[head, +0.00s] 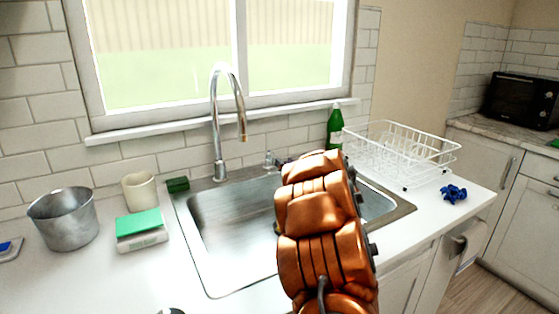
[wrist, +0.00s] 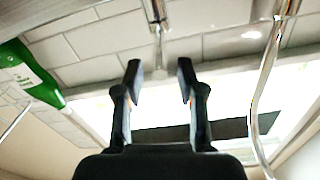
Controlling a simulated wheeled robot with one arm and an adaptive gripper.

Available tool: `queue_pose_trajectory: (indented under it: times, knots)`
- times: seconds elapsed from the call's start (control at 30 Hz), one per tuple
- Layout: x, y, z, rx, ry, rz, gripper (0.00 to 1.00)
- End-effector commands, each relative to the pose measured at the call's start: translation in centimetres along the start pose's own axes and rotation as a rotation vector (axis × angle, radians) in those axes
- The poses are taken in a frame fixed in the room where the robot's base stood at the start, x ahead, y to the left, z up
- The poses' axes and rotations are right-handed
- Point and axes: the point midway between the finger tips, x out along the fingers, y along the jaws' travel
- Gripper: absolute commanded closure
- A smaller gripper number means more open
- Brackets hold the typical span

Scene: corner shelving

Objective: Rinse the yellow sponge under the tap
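No yellow sponge can be made out in either view. The chrome tap (head: 216,120) stands behind the steel sink (head: 235,235), its spout curving over the basin; a chrome pipe, likely this tap (wrist: 264,90), shows at the right of the wrist view. A small chrome lever (head: 270,160) is right of the tap's base. My copper-coloured arm covers the sink's right part and hides my gripper in the head view.
A green bottle (head: 334,128) and white dish rack (head: 410,150) stand right of the sink, with a blue crumpled thing (head: 453,193) nearby. Left are a metal bucket (head: 64,222), a cream cup (head: 139,192), a green-topped white box (head: 141,240) and a dark green block (head: 177,185).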

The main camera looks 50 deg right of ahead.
Motion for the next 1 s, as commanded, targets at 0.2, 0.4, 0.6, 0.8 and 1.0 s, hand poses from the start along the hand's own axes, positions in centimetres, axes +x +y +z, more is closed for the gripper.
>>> queue_pose_trajectory:
  times: [0.2, 0.4, 0.6, 0.8, 1.0]
  knots:
    - [2.9, 0.1, 0.2, 0.000, -0.004, 0.001, 0.61]
    - [4.5, 0.0, 0.0, -0.001, -0.001, 0.000, 0.61]
    - [4.7, 0.0, 0.1, 0.000, -0.002, 0.002, 0.61]
    - [4.7, 0.0, 0.1, 0.000, -0.002, 0.002, 0.71]
    - [4.7, 0.0, 0.1, 0.000, -0.002, 0.002, 0.91]
